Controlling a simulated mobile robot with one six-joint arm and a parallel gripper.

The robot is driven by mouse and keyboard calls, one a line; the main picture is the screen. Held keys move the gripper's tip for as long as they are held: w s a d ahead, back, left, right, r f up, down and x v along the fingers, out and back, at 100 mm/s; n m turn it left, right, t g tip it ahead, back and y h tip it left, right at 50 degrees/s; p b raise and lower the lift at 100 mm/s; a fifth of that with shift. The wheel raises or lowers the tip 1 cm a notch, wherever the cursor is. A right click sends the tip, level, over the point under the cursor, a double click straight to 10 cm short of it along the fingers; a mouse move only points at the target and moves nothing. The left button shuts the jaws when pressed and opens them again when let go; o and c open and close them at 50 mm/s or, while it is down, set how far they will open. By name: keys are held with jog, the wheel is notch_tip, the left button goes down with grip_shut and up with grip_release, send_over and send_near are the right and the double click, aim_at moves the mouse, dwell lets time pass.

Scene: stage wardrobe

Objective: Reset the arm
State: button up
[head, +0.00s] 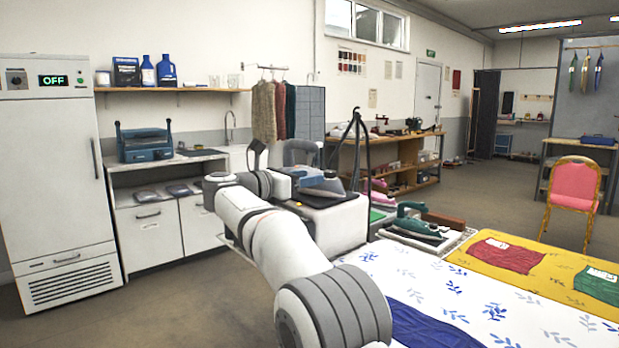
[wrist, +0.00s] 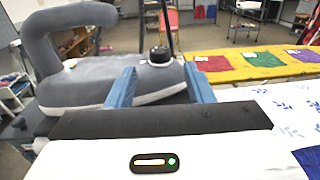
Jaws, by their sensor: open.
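My arm reaches from the bottom of the head view toward the left of a boxy ironing station (head: 335,222) with a white and black body. A grey iron (head: 300,152) sits on top of this station. In the wrist view my gripper (wrist: 161,84) is open, its two blue fingers apart with nothing held between them. The grey iron (wrist: 75,85) with its looped handle lies just beyond the fingers, and a black knob (wrist: 160,55) shows between them. I cannot tell whether the fingers touch it.
A table with a white leaf-patterned cloth (head: 455,290) fills the front right. A green iron (head: 412,222) stands on a rack beside it. A tall white cabinet (head: 52,165) and a counter (head: 155,225) are at left. The floor beyond the table, near the pink chair (head: 575,185), is open.

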jog(key=d+r+n+t+y+p, duration=0.3)
jog(key=r+n+t+y+p, duration=0.15)
jog(key=r+n, duration=0.4)
jog(key=d+r+n+t+y+p, duration=0.2)
jog(key=r+n+t+y+p, duration=0.25)
jog(key=n, duration=0.65)
jog(key=s+d+f+n+g+y+p, duration=0.1)
jog(key=s+d+f+n+g+p, duration=0.3)
jog(key=s, duration=0.9)
jog(key=s+d+f+n+g+y+p, duration=0.2)
jog(key=s+d+f+n+g+p, duration=0.2)
jog(key=s+d+f+n+g, duration=0.3)
jog(key=s+d+f+n+g+y+p, duration=0.1)
jog(key=s+d+f+n+g+p, duration=0.4)
jog(key=s+f+n, duration=0.5)
jog(key=s+n+g, duration=0.2)
jog(key=s+n, duration=0.3)
jog(key=s, duration=0.6)
jog(key=shift+d, duration=0.35)
